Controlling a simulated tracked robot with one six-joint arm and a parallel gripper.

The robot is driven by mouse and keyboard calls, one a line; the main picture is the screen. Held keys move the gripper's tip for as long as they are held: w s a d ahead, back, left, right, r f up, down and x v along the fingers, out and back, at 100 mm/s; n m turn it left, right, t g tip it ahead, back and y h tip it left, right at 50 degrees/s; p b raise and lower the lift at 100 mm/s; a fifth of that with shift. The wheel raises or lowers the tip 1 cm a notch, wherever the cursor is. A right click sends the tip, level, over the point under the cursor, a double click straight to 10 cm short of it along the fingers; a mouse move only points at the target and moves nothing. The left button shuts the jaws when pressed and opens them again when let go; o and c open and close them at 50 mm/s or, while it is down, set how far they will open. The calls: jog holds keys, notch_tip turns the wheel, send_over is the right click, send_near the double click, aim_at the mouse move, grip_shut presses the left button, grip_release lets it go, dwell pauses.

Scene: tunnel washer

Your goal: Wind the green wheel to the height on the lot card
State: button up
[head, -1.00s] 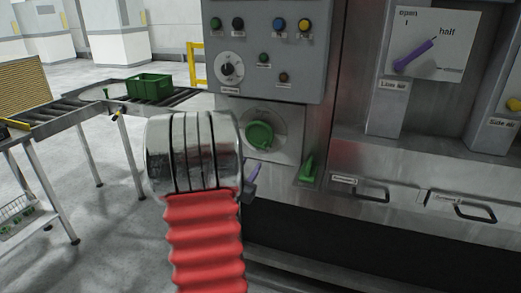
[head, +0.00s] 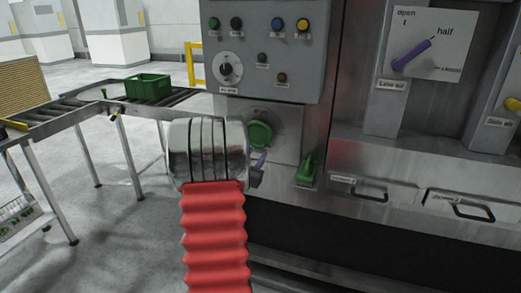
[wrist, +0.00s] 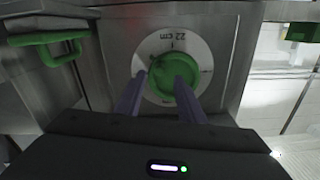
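The green wheel (head: 259,134) sits on a round pale dial plate on the machine front, below the button panel. It also shows in the wrist view (wrist: 165,70), where the dial (wrist: 202,47) reads "22 cm" upside down. My gripper (wrist: 160,80) has its two purple fingers apart, pointing at the wheel. The left fingertip is by the wheel's left edge and the right one overlaps the wheel. I cannot tell whether they touch it. In the head view my wrist hides most of the gripper. I cannot make out a lot card.
A green lever handle (head: 307,170) is right of the wheel. The button panel (head: 262,50) juts out above. A roller conveyor (head: 85,115) with a green crate (head: 148,88) stands left.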

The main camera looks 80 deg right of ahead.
aim_at(261, 148)
jog(key=shift+s+d, duration=0.15)
jog(key=shift+d, duration=1.35)
jog(key=shift+s+d, duration=0.15)
jog(key=shift+d, duration=1.3)
jog(key=shift+c, duration=0.2)
grip_shut()
jog(key=shift+a, duration=0.2)
jog(key=shift+d, duration=0.15)
